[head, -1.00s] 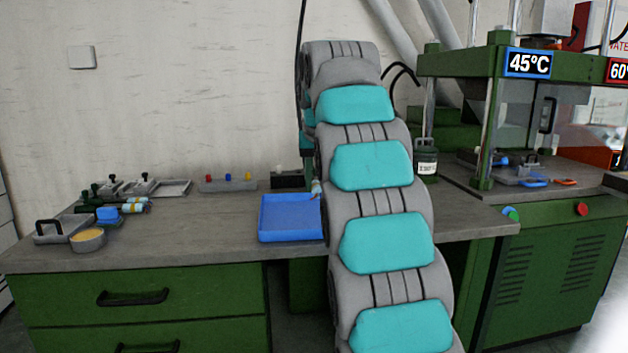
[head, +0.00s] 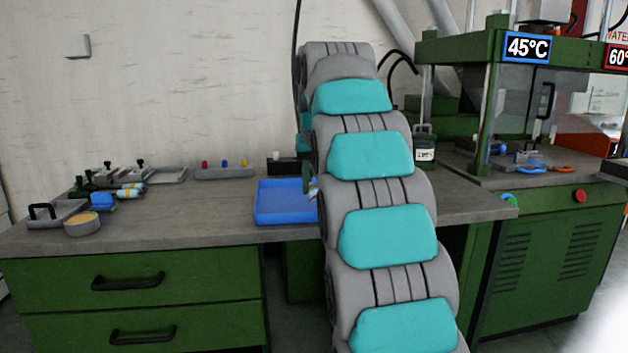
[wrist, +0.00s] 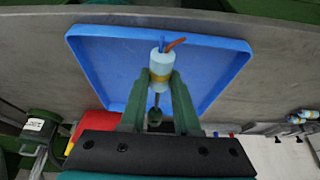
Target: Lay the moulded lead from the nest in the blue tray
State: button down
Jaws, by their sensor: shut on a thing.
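My gripper (wrist: 160,84) is shut on the moulded lead (wrist: 160,68), a pale blue cylinder with a yellow band and short orange and blue wire ends. In the wrist view the blue tray (wrist: 92,62) lies behind the lead, which appears within its outline. In the head view the tray (head: 268,214) stands on the bench, empty where visible. The lead (head: 312,188) shows at the tray's right side, partly hidden by my arm. Whether it touches the tray floor cannot be told. The nest cannot be clearly made out.
A press (head: 490,110) with a 45°C sign stands at the right. Trays, a yellow-filled bowl (head: 82,223) and other small parts crowd the bench's left end. The bench (head: 205,212) left of the blue tray is clear.

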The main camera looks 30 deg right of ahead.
jog(key=shift+f+b, duration=1.25)
jog(key=shift+f, duration=1.4)
jog(key=shift+f, duration=0.1)
jog(key=c, duration=1)
grip_release()
jog(key=o, duration=0.5)
jog(key=shift+c, duration=0.2)
jog(key=shift+r, duration=0.2)
jog(key=shift+v, duration=3.85)
